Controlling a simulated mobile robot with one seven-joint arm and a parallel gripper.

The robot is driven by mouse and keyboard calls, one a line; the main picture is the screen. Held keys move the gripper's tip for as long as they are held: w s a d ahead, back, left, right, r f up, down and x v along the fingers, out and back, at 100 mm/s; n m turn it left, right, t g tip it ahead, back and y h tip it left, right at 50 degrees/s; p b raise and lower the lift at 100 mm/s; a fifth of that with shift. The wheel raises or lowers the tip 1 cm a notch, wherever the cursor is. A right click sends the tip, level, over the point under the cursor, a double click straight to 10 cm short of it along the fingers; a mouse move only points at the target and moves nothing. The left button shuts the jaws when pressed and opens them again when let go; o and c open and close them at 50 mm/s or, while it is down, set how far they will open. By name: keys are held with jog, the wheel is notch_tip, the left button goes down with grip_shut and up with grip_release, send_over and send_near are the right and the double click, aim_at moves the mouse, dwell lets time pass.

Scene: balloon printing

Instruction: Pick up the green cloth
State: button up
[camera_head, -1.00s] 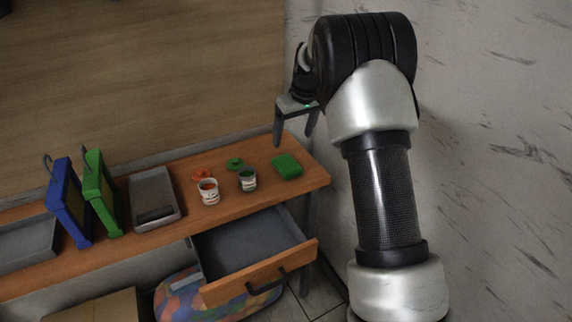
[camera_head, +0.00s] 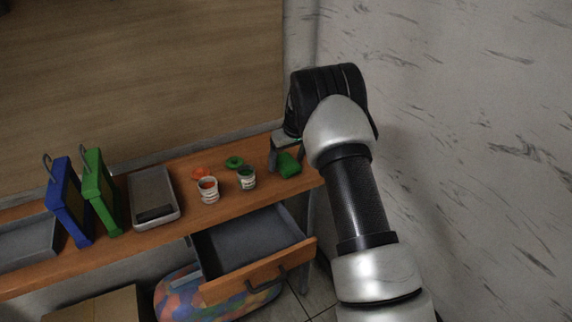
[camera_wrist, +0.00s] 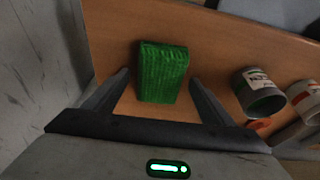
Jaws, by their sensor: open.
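The green cloth (camera_head: 289,165) is a small folded block lying on the wooden table at its right end. In the wrist view the green cloth (camera_wrist: 163,72) sits between and just beyond the two fingertips. My gripper (camera_head: 285,166) is low over that table end. In the wrist view my gripper (camera_wrist: 160,78) is open, with one finger on each side of the cloth and a gap on both sides. In the head view my gripper and arm hide part of the cloth.
A can with green paint (camera_head: 247,178) and a can with orange paint (camera_head: 208,189) stand left of the cloth. Their green lid (camera_head: 234,162) and orange lid (camera_head: 201,173) lie behind. An open drawer (camera_head: 262,270) juts out below; a wall is at right.

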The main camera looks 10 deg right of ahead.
jog(key=c, duration=1.2)
